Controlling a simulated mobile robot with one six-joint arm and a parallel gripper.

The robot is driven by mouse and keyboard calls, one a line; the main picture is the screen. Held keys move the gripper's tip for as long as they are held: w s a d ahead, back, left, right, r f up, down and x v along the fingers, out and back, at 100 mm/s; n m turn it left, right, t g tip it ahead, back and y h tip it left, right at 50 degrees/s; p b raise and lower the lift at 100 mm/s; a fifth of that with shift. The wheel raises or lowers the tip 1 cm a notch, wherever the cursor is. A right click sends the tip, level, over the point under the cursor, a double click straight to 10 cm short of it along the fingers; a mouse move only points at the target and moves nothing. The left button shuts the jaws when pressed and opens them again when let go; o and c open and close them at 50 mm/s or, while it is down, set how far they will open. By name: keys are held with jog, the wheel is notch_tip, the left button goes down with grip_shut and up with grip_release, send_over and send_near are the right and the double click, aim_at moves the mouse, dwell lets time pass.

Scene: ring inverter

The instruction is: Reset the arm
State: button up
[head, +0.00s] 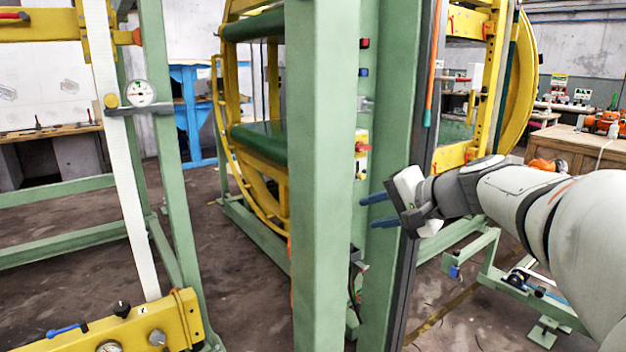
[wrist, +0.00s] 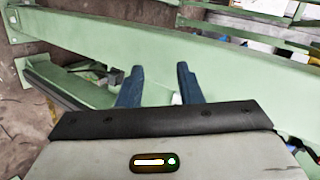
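My gripper (head: 374,210) is in the middle right of the head view, at the end of my arm, which reaches in from the right. Its two blue fingers are spread apart with nothing between them, and they point left toward a green post (head: 395,120). In the wrist view my gripper (wrist: 157,82) shows the same two blue fingers, apart, in front of a green beam (wrist: 200,55). I cannot tell whether the fingertips touch the post.
Red and blue buttons (head: 364,43) and a switch box (head: 361,153) sit on the green post near my gripper. A yellow ring machine (head: 232,120) stands behind. A yellow panel (head: 150,325) with gauges is at the lower left. Open floor (head: 200,230) shows between the frames.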

jog(key=s+d+n+g+h+p, duration=0.1)
jog(key=s+n+g+h+p, duration=0.2)
jog(key=s+p, duration=0.6)
jog(key=s+d+r+n+g+h+p, duration=0.1)
jog(key=s+d+n+g+h+p, duration=0.1)
jog(key=s+p, duration=0.8)
jog(key=s+n+g+h, duration=0.1)
jog(key=s+n+h, duration=0.1)
jog(key=s+h, duration=0.1)
